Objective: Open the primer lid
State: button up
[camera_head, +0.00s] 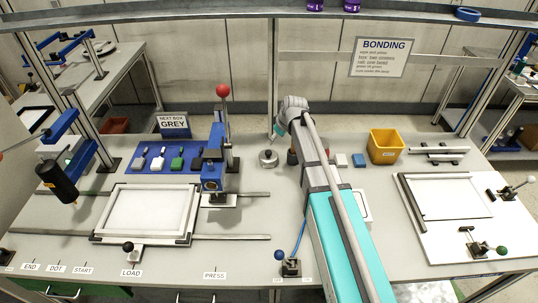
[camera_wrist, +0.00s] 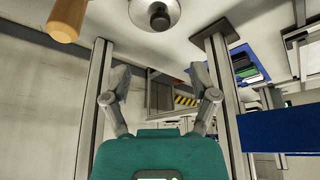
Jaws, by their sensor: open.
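A small round silver pot with a dark knob on top, which looks like the primer pot with its lid (camera_head: 268,158), stands on the bench just left of my arm. In the wrist view the lid (camera_wrist: 143,12) is at the top edge, partly cut off, and looks closed. My gripper (camera_wrist: 159,72) is open, with its two fingers spread and nothing between them. In the head view my arm largely hides it, near the back edge of the bench behind the pot. The fingers are apart from the lid.
A wooden handle (camera_wrist: 68,18) shows beside the pot in the wrist view. The press with a red ball (camera_head: 222,91) rises to the left. A yellow bin (camera_head: 385,146) stands to the right. A shelf (camera_head: 420,14) spans above the bench.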

aim_at(268, 152)
jog(key=shift+b+x, duration=4.55)
jog(key=shift+x, duration=0.7)
grip_shut()
jog(key=shift+d, duration=0.15)
